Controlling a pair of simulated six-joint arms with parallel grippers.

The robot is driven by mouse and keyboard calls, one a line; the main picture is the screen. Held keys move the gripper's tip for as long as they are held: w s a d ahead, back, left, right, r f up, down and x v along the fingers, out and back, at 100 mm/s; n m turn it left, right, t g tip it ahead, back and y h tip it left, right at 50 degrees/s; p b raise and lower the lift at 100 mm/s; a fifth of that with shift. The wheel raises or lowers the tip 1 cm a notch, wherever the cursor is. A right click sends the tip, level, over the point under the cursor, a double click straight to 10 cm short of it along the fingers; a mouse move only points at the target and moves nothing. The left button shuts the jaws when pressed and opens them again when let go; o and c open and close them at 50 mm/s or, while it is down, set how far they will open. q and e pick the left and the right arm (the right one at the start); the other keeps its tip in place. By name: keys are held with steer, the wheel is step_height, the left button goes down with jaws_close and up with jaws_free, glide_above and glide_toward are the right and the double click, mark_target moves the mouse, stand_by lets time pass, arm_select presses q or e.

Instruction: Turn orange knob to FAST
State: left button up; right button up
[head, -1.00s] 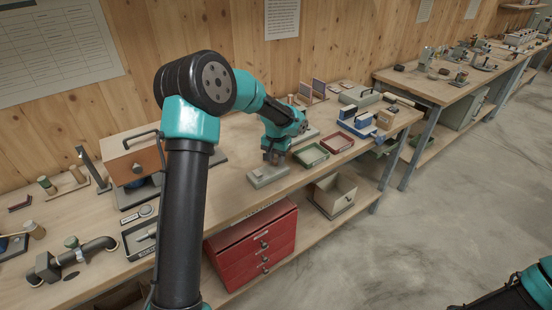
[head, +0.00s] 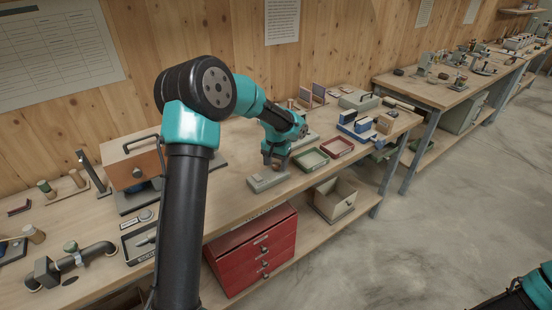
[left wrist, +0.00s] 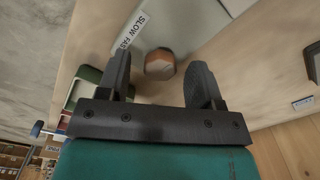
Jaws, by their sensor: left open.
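The orange knob (left wrist: 160,64) sits on a grey box with a white label reading SLOW and FAST (left wrist: 132,30), in the left wrist view. In the head view the grey box (head: 268,180) lies near the bench's front edge, and the knob (head: 276,164) shows small between the fingers. My left gripper (head: 275,160) is over the box from above. In the left wrist view the left gripper (left wrist: 158,82) is open, its fingers on either side of the knob with gaps to both. The knob's pointer cannot be made out. My right gripper is not in view.
A green tray (head: 310,161) and a red tray (head: 337,147) lie to the right of the box. A red drawer cabinet (head: 250,252) stands below the bench. A brown box with a handle (head: 132,160) stands to the left.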

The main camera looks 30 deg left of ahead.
mark_target(276, 164)
arm_select(q)
step_height(276, 164, up, 18)
steer(key=shift+f, duration=0.25)
stand_by(0.4)
steer(key=shift+f, duration=0.1)
